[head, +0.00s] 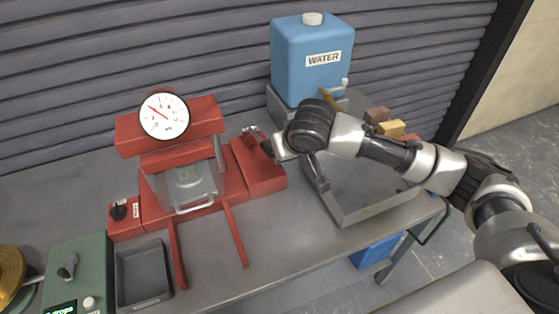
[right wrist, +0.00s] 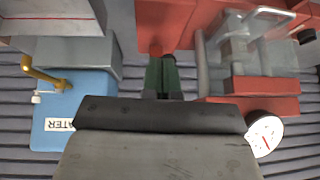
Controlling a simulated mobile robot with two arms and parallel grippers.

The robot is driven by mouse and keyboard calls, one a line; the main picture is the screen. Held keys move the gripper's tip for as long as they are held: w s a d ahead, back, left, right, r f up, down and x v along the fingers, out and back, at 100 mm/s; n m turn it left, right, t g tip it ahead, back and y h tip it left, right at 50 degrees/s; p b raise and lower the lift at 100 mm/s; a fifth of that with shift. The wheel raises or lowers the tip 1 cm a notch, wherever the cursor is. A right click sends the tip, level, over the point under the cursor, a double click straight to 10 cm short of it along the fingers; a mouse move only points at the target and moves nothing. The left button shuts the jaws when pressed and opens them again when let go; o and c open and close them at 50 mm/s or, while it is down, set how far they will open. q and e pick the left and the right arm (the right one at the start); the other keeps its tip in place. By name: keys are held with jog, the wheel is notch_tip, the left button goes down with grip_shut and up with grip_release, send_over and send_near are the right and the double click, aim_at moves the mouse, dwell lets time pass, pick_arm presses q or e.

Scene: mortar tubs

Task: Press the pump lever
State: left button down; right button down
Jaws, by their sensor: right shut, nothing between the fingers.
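The red pump block (head: 260,168) sits on the bench, right of the red press (head: 178,140) with its round dial gauge (head: 164,116). A small metal fitting (head: 250,131) shows at the pump's top; I cannot tell whether it is part of the lever, and no full lever is clear. My right gripper (head: 268,149) is shut and empty, at the pump's upper right edge, partly hidden by its wrist. In the right wrist view its closed dark fingers (right wrist: 163,76) point at the red pump block (right wrist: 165,24); contact cannot be told. My left gripper is out of view.
A blue water tank (head: 311,62) stands behind my right arm. A grey metal tray (head: 365,195) lies under the arm. A dark bin (head: 144,273) and green control box (head: 80,272) are front left. Bare bench (head: 280,240) lies in front of the pump.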

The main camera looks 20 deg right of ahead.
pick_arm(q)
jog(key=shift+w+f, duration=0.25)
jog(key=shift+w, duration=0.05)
pick_arm(e)
jog(key=v, duration=0.3)
jog(key=shift+s+r, duration=0.1)
dwell(1.1)
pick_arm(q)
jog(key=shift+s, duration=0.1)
